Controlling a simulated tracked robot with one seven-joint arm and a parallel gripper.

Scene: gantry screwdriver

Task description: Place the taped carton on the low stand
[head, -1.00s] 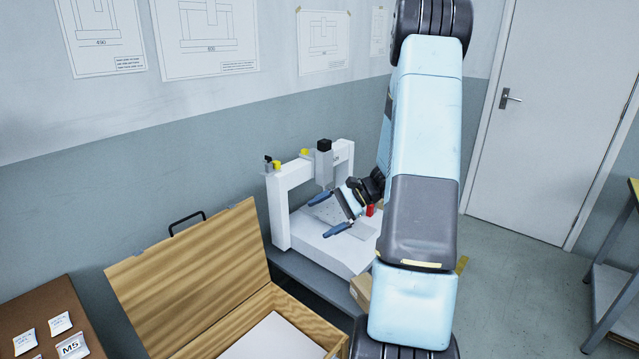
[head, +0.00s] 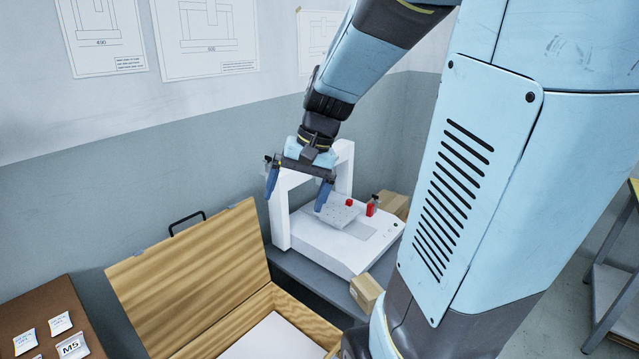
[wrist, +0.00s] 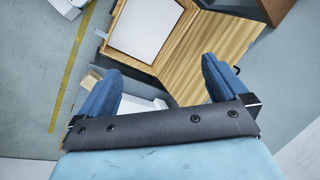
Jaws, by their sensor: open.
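A small brown carton (head: 366,291) with a lighter strip, seemingly tape, sits at the front edge of the grey bench, close to my arm. A second brown carton (head: 396,204) stands behind the white gantry machine, partly hidden by it. I cannot tell for sure which is the task's taped carton. No low stand can be clearly made out. My gripper (head: 295,202) is open and empty, pointing down in front of the gantry's crossbar, apart from both cartons. In the wrist view its blue fingers (wrist: 158,78) are spread wide, with nothing between them held.
The white gantry machine (head: 345,258) carries a perforated plate and red parts. An open wooden case (head: 190,280), lid raised, stands at its left; it also shows in the wrist view (wrist: 190,60). A brown board (head: 45,310) with labelled packets is at lower left. A shelf unit stands at right.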

